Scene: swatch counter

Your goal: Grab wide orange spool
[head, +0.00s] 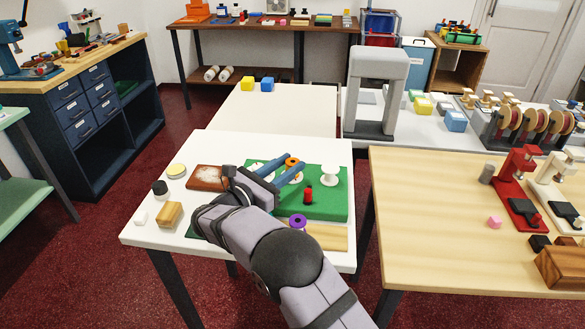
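The orange spool (292,162) stands on the green mat (325,207) on the white table. Its round top with a dark centre hole shows; its lower part is partly hidden by my gripper. My gripper (294,160) reaches over the mat from the front, its two blue fingers spread apart. The spool's top lies between the fingertips in this view. I cannot tell whether the fingers touch it. A red spool (308,194) and a white spool (330,174) stand on the mat to the right. A purple spool (298,221) is nearer the front, beside my arm.
A brown board (208,178), a black-topped jar (160,188) and a wooden block (169,214) lie left of my gripper. A grey arch (374,90) stands behind on the right. A wooden table (430,220) is on the right. The white surface behind the mat is mostly clear.

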